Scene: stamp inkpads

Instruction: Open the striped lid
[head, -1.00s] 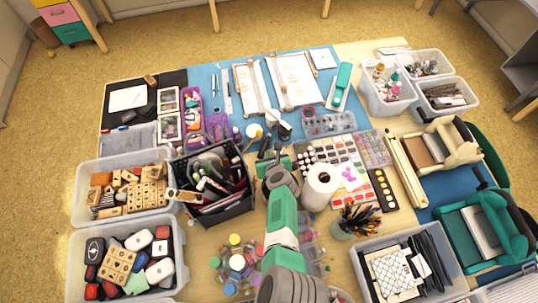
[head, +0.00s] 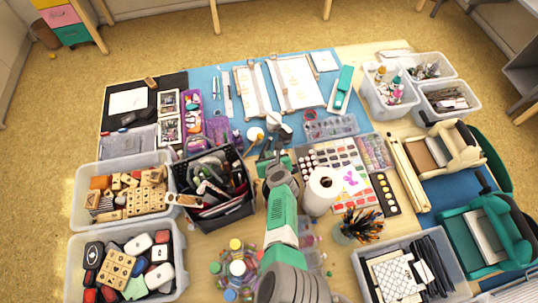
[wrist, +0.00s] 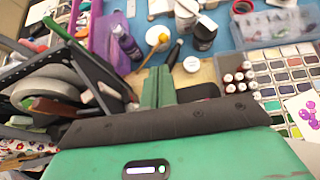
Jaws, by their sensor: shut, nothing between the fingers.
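I cannot make out a lid with stripes in either view. My gripper (wrist: 158,88) is shut and empty; in the head view my gripper (head: 276,157) is over the middle of the table, right of the black crate. In the wrist view its green fingers point toward small jars on the table, apart from them. A white round lid (wrist: 192,64) lies just beyond the fingers. A dark jar (wrist: 204,40) with a pale top stands farther off. The table directly below my gripper is hidden by it.
The black crate (head: 240,214) of tools stands close to my gripper's left. Colour pads (wrist: 290,75) lie right of the fingers. Several loose pots (head: 238,268) lie near the front.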

